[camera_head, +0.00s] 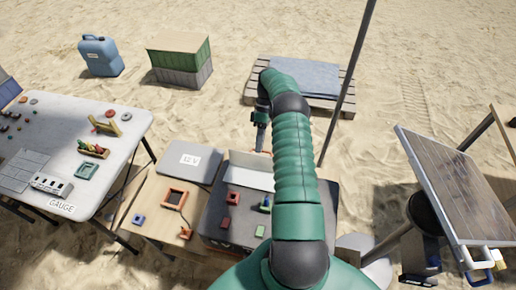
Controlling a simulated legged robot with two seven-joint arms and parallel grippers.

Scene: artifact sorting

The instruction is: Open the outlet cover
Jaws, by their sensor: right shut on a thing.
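A dark box (222,212) stands at the lower middle with small red, green and blue pieces on its top. A raised panel, which looks like the outlet cover (241,163), is at the box's far edge with a pale strip in front of it. My right gripper (262,146) points down at the top edge of this panel and looks shut on it. The fingertips are small, and the exact grip is hard to see. My green right arm hides the right part of the box and panel. My left gripper is not in view.
A grey box marked 12 V (189,160) and an orange square frame (174,199) are left of the dark box. A white table (125,124) with small parts is farther left. A pole (347,85) and a tilted solar panel (440,175) are on the right.

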